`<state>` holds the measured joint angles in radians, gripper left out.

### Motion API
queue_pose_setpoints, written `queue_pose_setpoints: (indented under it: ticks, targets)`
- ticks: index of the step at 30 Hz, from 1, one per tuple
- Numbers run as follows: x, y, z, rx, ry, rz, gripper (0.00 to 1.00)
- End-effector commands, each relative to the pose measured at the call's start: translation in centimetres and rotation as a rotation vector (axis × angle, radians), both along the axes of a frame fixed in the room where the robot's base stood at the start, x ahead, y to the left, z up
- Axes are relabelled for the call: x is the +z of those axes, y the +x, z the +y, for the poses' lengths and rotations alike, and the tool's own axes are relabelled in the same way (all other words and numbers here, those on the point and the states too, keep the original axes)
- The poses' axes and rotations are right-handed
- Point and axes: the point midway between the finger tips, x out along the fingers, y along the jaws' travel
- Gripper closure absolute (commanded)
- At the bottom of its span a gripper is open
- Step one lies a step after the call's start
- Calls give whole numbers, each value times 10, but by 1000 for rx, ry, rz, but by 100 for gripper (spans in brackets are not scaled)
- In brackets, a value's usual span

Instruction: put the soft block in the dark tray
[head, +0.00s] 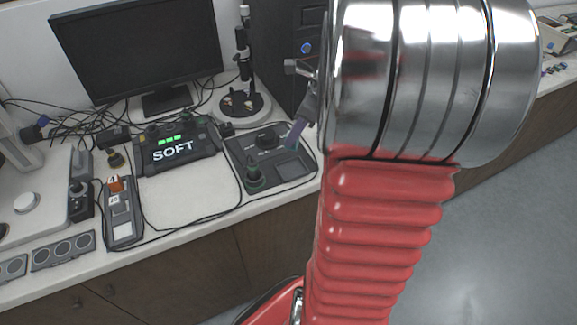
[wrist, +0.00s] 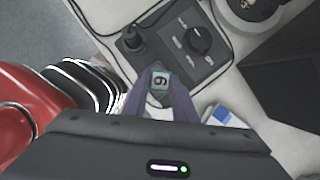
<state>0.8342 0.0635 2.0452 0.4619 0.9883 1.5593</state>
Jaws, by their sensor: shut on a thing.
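In the wrist view, my gripper (wrist: 160,92) is shut on a small pale teal block (wrist: 160,77) with a dark digit, 6 or 9, on its face. The block is between the fingertips, over the near edge of a dark control panel. In the head view, my gripper (head: 297,133) is above the right side of that panel (head: 240,160); the block cannot be made out there. The panel has a dark rectangle (head: 291,169) at its front right. I cannot tell whether this is the dark tray. A screen unit (head: 176,150) reads "SOFT".
A joystick (head: 255,178) and a knob (head: 267,138) stand up from the panel. A microscope stand (head: 241,105) is behind it. A grey unit (head: 122,222) at the left carries an orange piece (head: 115,184). Cables cross the bench. My arm hides the right part.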

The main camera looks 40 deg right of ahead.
Motion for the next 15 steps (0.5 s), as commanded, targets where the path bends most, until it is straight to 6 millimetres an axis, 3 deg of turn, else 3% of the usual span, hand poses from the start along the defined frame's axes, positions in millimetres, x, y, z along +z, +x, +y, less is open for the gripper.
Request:
queue_pose_setpoints:
  ticks: [8,15]
  targets:
    - [-2,-1,-1,-1,0,0,100]
    - [-33,-1,-1,-2,3,3,100]
